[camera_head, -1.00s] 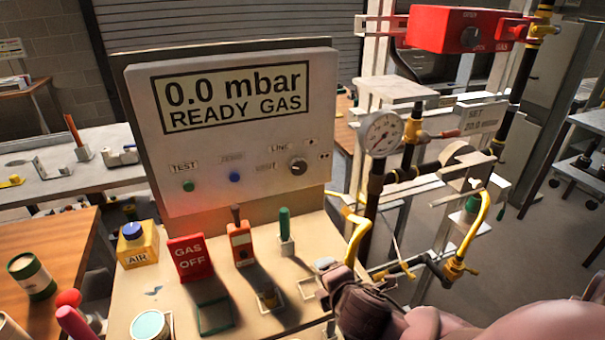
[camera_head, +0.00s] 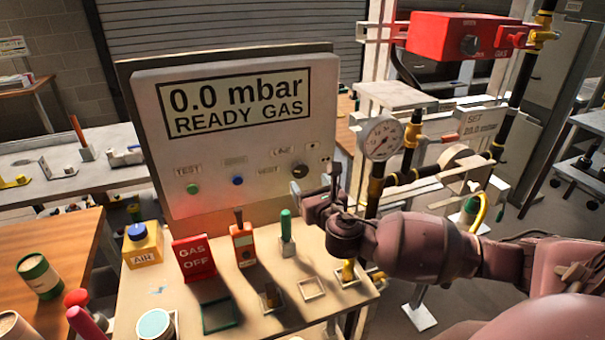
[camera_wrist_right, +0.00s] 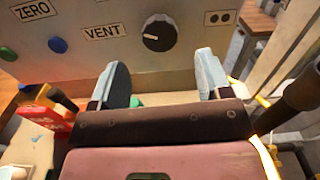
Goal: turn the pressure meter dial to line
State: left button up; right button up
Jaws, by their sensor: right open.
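The pressure meter panel (camera_head: 232,165) is a light box reading "0.0 mbar READY GAS". Its black round dial (camera_head: 299,171) sits at the lower right, below the LINE label (camera_head: 283,152). In the right wrist view the dial (camera_wrist_right: 159,33) shows a white pointer mark toward the left, near the VENT label (camera_wrist_right: 106,32). My right gripper (camera_head: 315,187) is just below and right of the dial in the head view. In the wrist view its two fingers (camera_wrist_right: 162,82) are apart and empty, with the dial beyond and between them, not touched. My left gripper is not in view.
A green button (camera_head: 193,189) and a blue button (camera_head: 238,181) are left of the dial. On the bench below are a red GAS OFF sign (camera_head: 194,258), an orange handheld meter (camera_head: 243,243) and a green-handled tool (camera_head: 287,229). A round gauge (camera_head: 381,138) and pipes stand to the right.

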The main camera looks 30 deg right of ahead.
aim_at(301, 172)
jog(key=x, duration=0.5)
jog(key=shift+w, duration=0.45)
jog(key=shift+c, duration=0.6)
jog(key=c, duration=0.8)
